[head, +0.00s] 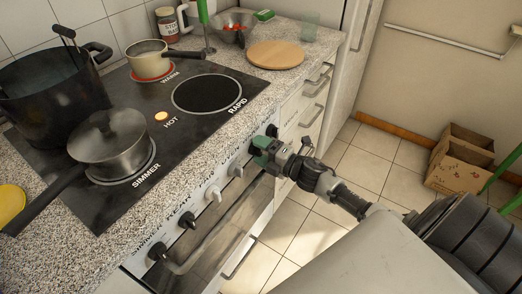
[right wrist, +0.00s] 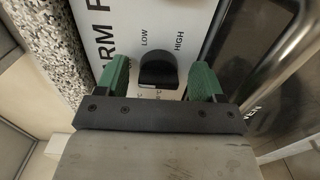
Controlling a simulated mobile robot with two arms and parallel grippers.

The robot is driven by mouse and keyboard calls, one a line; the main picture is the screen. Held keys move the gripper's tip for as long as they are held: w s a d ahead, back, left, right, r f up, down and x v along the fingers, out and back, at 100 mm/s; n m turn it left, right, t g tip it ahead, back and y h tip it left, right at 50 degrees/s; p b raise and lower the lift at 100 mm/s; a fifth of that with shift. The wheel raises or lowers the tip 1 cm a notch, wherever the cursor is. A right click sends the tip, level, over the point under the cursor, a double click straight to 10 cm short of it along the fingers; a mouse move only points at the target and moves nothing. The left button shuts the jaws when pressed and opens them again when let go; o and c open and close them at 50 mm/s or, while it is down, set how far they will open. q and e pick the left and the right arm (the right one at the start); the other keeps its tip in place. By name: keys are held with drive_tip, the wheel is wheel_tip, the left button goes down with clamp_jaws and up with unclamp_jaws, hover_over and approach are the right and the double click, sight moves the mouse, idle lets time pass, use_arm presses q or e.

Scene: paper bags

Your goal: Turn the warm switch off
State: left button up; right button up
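The warm switch (right wrist: 157,70) is a black knob on the white panel, with part of the word WARM and the marks LOW and HIGH beside it in the right wrist view. My right gripper (right wrist: 159,78) is open, with one green finger on each side of the knob; I cannot tell whether they touch it. In the head view the right gripper (head: 262,150) is at the stove's front panel and hides part of the knob row. The WARM burner (head: 152,76) glows red under a light saucepan (head: 149,65). My left gripper is not in view.
A large dark pot (head: 52,95) and a lidded pan (head: 108,148) stand on the cooktop. A bar handle (head: 205,248) runs below the knobs. A round wooden board (head: 276,55) lies on the counter. A cardboard box (head: 455,176) stands on the tiled floor at right.

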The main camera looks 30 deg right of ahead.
drive_tip(key=v, duration=1)
drive_tip(key=shift+s+d, duration=0.15)
drive_tip(key=shift+s, duration=0.25)
